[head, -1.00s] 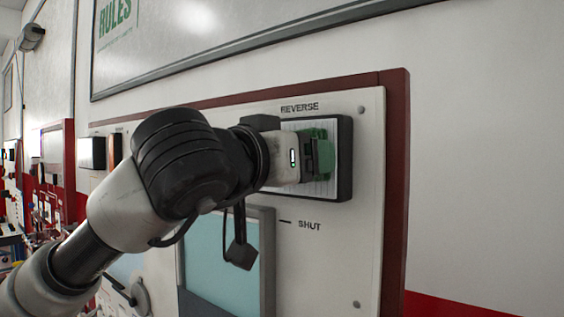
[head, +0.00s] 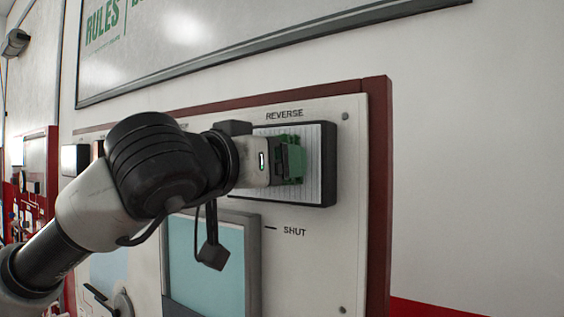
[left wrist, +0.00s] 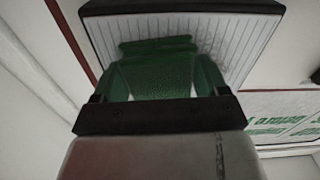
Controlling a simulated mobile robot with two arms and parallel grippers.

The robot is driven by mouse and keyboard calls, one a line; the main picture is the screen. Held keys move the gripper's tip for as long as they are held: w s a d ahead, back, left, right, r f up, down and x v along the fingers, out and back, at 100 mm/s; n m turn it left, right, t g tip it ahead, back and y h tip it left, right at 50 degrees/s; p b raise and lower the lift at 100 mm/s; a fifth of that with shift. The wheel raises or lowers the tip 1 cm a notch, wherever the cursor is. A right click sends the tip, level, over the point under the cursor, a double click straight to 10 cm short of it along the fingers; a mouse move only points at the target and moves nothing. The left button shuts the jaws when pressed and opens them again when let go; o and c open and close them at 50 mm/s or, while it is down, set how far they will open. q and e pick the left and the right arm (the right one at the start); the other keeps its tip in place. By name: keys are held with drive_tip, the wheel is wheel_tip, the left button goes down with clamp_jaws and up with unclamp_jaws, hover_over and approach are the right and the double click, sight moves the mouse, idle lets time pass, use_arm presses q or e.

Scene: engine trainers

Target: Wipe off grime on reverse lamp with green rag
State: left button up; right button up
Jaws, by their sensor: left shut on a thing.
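The reverse lamp (head: 318,166) is a pale ribbed panel in a black frame under the REVERSE label. It fills the top of the left wrist view (left wrist: 257,28). My left gripper (head: 283,160) is in front of the lamp's face, shut on the green rag (head: 297,158). In the left wrist view, the bunched rag (left wrist: 160,70) sits against or very close to the ribbed face; I cannot tell contact for sure. The face looks greyer around the rag, but I cannot tell grime from shadow. The gripper and rag hide part of the lamp. My right gripper is not in view.
The lamp is mounted on a white trainer board (head: 310,275) with a dark red edge (head: 379,190). Below it is a light blue window (head: 205,262) beside the SHUT label. A framed RULES board (head: 240,40) hangs above. The wall to the right is bare.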

use_arm(q)
drive_tip(key=w+a+p, duration=0.1)
drive_tip(key=w+a, duration=0.3)
drive_tip(key=a, duration=0.3)
drive_tip(key=shift+w, duration=0.3)
idle(0.4)
drive_tip(key=shift+s+f, duration=0.1)
drive_tip(key=shift+b+v, duration=0.9)
drive_tip(key=shift+v, duration=1.95)
drive_tip(key=shift+s, duration=0.1)
